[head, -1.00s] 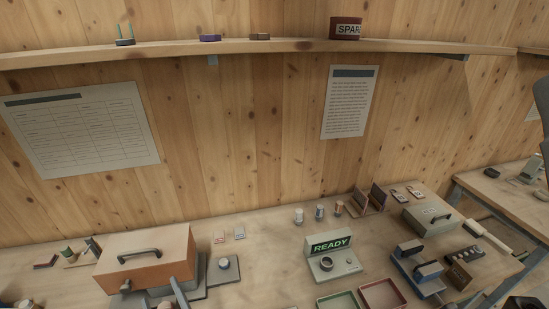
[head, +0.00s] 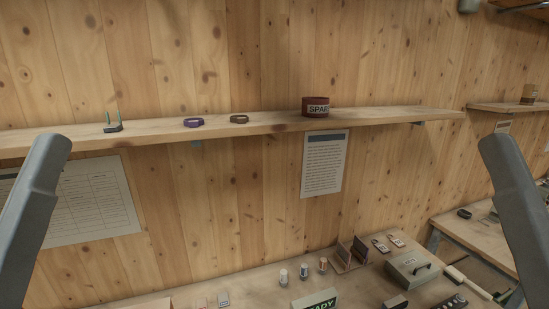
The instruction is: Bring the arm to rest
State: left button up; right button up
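A grey part of my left arm stands at the left edge of the head view, slanting up in front of the wall. A matching grey part of my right arm stands at the right edge. No gripper fingers can be made out on either, so whether the grippers are open or shut does not show. Neither arm part is seen touching anything.
A wooden shelf (head: 258,126) on the wall holds a dark red SPARE bin (head: 316,106), a purple ring (head: 193,122) and a brown one (head: 239,119). Below, the workbench (head: 257,283) carries small bottles (head: 303,272), a grey-green box (head: 413,268) and a READY display (head: 318,302).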

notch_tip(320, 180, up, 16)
jog(key=p, duration=1.3)
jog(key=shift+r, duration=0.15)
